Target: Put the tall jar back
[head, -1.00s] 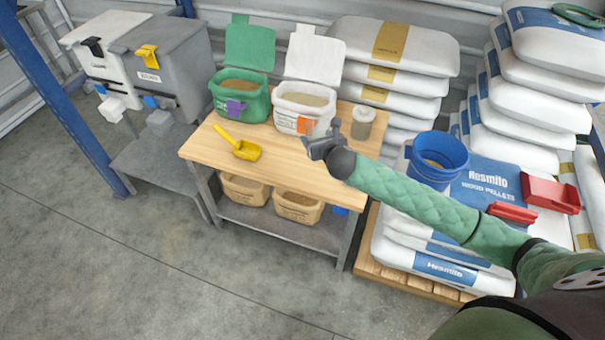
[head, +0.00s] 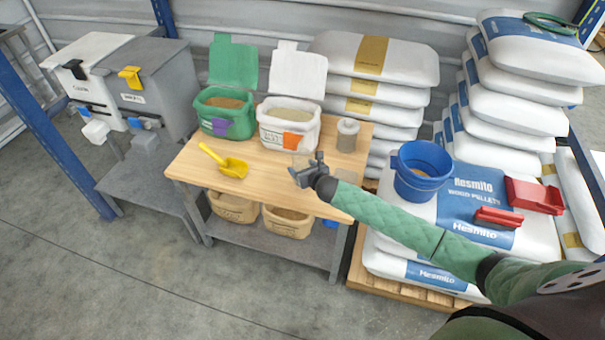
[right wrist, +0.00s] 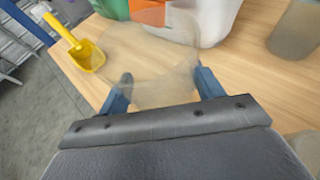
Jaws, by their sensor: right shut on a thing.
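My right gripper (head: 306,168) is over the right part of the wooden bench top (head: 270,186), toward its front edge. It is shut on a see-through jar (right wrist: 150,55), which is faint in the head view. In the right wrist view the jar is between the two blue-grey fingers (right wrist: 162,88) and looks tilted. I cannot tell whether it touches the bench. A lidded jar (head: 347,136) with grey-beige contents stands upright at the bench's back right, apart from my gripper. It also shows in the right wrist view (right wrist: 296,30). My left gripper is out of view.
A green tub (head: 222,122) and a white tub (head: 287,132), both with open lids, stand at the bench's back. A yellow scoop (head: 233,167) lies at left.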

